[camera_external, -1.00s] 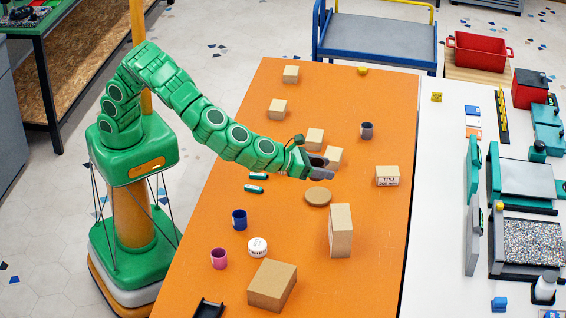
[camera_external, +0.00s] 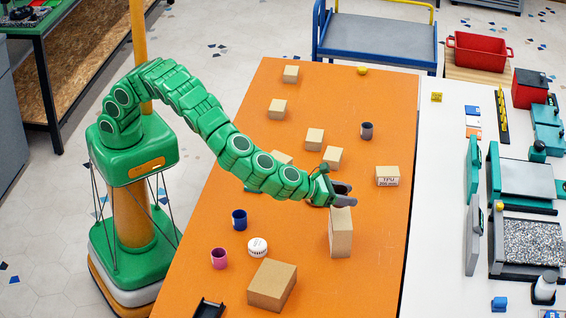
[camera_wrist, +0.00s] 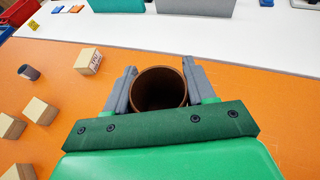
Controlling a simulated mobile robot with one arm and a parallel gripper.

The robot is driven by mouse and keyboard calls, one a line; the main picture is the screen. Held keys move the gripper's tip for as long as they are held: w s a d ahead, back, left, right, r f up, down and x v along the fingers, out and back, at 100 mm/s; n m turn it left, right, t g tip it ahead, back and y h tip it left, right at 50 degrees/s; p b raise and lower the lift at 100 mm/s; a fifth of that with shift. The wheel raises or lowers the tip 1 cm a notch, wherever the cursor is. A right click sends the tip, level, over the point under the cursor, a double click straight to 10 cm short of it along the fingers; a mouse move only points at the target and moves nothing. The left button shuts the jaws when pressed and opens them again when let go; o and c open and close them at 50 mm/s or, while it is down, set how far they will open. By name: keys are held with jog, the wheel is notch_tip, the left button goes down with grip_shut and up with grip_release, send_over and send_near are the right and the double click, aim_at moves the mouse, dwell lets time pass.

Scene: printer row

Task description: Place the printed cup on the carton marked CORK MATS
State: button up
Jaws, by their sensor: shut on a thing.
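My gripper (camera_external: 343,195) is shut on a brown, open-topped round cup (camera_wrist: 159,103), held between grey fingers in the wrist view (camera_wrist: 159,88). I look down into its dark inside. In the outside view the cup cannot be made out behind the fingers. There, the fingers overlap the top of a tall tan carton (camera_external: 341,235); I cannot tell the height gap. No CORK MATS label is readable. One carton (camera_external: 387,176) is marked TPU 200 mm and also shows in the wrist view (camera_wrist: 88,62).
Several plain cartons stand around, including a large one (camera_external: 272,285) in front. A blue cup (camera_external: 239,220), a pink cup (camera_external: 219,259), a white round tub (camera_external: 257,247) and a dark cup (camera_external: 366,131) stand on the orange table (camera_external: 375,270). Its right strip is mostly clear.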

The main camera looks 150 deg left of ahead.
aim_at(347, 216)
jog(key=shift+w+a+f, duration=0.2)
jog(key=shift+w+f, duration=0.3)
jog(key=shift+f, duration=1.65)
jog(key=shift+f, duration=0.1)
jog(key=o, duration=1)
jog(key=shift+s+d+r, duration=0.1)
jog(key=shift+d+r, duration=0.15)
jog(key=shift+d, duration=0.05)
jog(key=v, duration=1.1)
jog(key=shift+s+d, duration=0.1)
jog(key=shift+d, duration=0.05)
